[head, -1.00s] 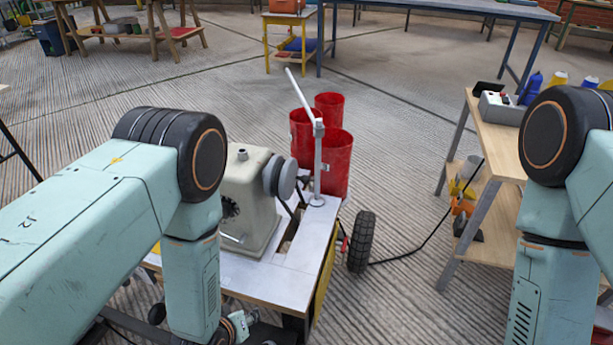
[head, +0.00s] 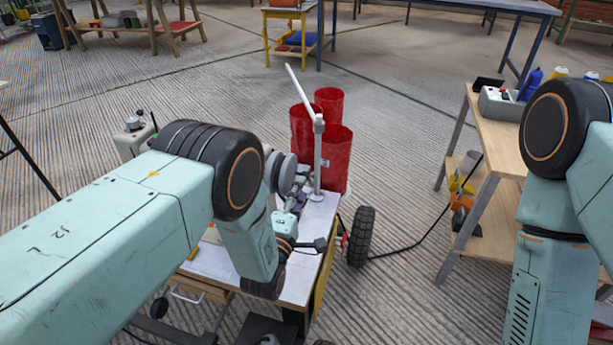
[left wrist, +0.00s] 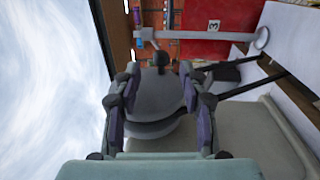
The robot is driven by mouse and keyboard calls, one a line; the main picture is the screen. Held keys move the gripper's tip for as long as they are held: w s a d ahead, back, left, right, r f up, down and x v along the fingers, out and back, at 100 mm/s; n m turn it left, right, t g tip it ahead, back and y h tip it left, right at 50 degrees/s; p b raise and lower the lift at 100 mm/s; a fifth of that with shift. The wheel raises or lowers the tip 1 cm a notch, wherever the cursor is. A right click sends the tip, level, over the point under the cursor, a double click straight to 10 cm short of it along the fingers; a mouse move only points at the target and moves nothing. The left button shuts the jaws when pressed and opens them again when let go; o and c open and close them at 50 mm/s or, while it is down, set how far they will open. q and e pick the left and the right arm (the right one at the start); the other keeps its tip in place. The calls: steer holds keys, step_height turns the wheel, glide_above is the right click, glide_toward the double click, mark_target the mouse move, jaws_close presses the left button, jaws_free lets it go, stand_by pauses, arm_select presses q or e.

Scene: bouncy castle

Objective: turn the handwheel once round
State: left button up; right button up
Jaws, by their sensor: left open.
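The handwheel (head: 284,172) is a grey disc on the side of a cream machine (head: 132,146) that stands on a workbench (head: 222,266). My left arm hides most of the machine and part of the wheel in the head view. In the left wrist view the wheel (left wrist: 160,98) shows between my fingers, with a dark knob (left wrist: 160,62) near its upper edge. My left gripper (head: 296,197) is open in front of the wheel, its two fingers (left wrist: 160,85) apart on either side of it. I cannot tell if they touch it. My right gripper is out of view.
A grey post (head: 318,155) with a white arm stands on the bench close beyond the wheel. Red bins (head: 337,158) stand behind it. A black tyre (head: 361,236) is at the bench's right side.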

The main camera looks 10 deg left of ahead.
mark_target(307, 175)
arm_select(q)
steer(key=b+x, duration=0.2)
steer(key=x, duration=0.3)
steer(key=shift+w+f, duration=0.1)
steer(key=shift+f, duration=0.05)
steer(key=shift+w+d, duration=0.2)
steer(key=shift+w, duration=0.4)
steer(key=shift+r, duration=0.2)
steer(key=shift+c, duration=0.5)
jaws_close()
